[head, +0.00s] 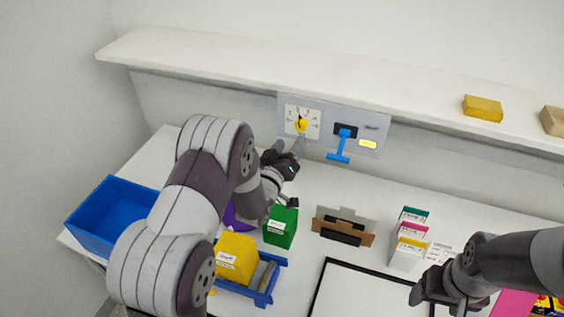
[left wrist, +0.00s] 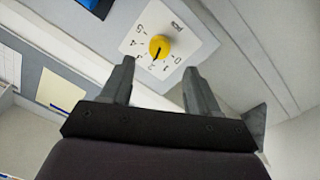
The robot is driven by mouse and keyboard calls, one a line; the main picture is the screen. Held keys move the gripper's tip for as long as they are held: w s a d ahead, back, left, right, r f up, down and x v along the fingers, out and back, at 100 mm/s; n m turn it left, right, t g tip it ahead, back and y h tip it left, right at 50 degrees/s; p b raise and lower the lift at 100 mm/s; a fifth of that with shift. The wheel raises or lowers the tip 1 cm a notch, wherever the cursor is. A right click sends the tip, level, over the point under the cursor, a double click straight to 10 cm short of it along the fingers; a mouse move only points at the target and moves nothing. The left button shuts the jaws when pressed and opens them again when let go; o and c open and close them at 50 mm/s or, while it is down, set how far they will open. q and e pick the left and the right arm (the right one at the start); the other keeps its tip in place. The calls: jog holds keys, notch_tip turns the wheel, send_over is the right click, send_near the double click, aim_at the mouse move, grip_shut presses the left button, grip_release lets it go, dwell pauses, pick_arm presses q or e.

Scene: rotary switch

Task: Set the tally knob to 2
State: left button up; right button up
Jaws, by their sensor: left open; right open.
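The yellow tally knob (head: 300,124) sits on a white dial plate (head: 290,112) on the grey wall panel under the shelf. In the left wrist view the knob (left wrist: 160,46) shows a dark pointer line towards the low-middle numbers, near 2; I cannot tell its exact setting. The dial's printed numbers run from 0 to 5. My left gripper (head: 297,152) is open and empty, just below and in front of the dial. In its wrist view its two fingertips (left wrist: 159,65) stand apart on either side of the knob, not touching it. My right gripper (head: 432,296) is open at the lower right, away from the panel.
A blue lever (head: 341,147) and a yellow label (head: 368,144) are right of the dial. The shelf (head: 300,78) overhangs the panel. A blue bin (head: 105,215), green box (head: 281,227), yellow box (head: 236,258) and several small cartons (head: 409,240) stand on the table.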

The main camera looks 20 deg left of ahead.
pick_arm(q)
jog(key=s+b, duration=0.1)
jog(key=s, duration=0.5)
jog(key=shift+a, duration=0.2)
jog(key=shift+f, duration=0.1)
jog(key=s+f+m+g, duration=0.2)
jog(key=s+g, duration=0.6)
jog(key=s, duration=0.3)
jog(key=s+d+f+m+g+y, duration=0.1)
jog(key=s+f+m+g, duration=0.1)
jog(key=s+g, duration=0.7)
jog(key=s+m, duration=0.1)
jog(key=s, duration=0.1)
jog(key=shift+s+d+f, duration=0.15)
jog(key=shift+s+f, duration=0.15)
jog(key=shift+f, duration=0.05)
dwell(1.0)
